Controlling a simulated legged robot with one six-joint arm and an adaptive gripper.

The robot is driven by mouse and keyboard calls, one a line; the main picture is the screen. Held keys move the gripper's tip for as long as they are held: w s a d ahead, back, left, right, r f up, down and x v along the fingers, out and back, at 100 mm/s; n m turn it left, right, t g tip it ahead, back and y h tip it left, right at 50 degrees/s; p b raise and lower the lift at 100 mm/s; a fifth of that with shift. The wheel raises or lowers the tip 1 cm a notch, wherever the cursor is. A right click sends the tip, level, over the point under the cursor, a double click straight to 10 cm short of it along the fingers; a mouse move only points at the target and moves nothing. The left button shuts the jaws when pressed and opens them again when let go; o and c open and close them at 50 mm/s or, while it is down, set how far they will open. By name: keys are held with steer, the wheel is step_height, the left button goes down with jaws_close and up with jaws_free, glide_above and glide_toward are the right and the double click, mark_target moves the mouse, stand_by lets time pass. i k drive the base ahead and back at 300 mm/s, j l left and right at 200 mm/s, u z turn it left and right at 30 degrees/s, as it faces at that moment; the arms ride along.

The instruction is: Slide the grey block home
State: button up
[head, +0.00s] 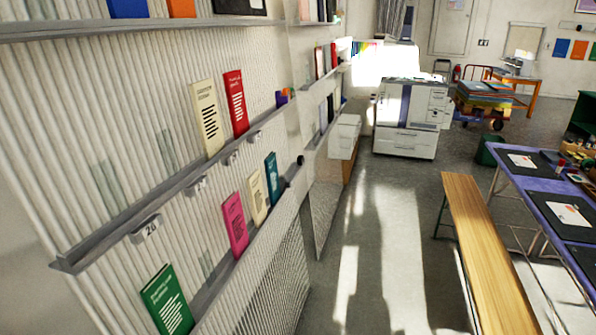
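No grey block stands out clearly. Several small grey tags sit along the front of the middle grey ledge (95,252) on the left wall. The nearest tag (148,229) bears a number that looks like 20. I cannot tell whether any of these tags is the block. A small dark rounded piece (293,172) shows near the far end of the lower ledge; what it is cannot be told. My gripper is not in view.
Cream (207,117) and red (236,102) booklets stand on the middle ledge. Pink (235,225) and green (167,301) ones are lower. A wooden bench (487,255) and purple table (520,185) stand right. A white cabinet (404,143) is behind. The floor (385,235) between is clear.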

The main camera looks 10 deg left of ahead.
mark_target(284, 184)
steer(key=i, duration=1.5)
steer(key=i+u, duration=0.15)
steer(key=i, duration=0.35)
steer(key=i+l+u, duration=0.2)
steer(key=i, duration=0.25)
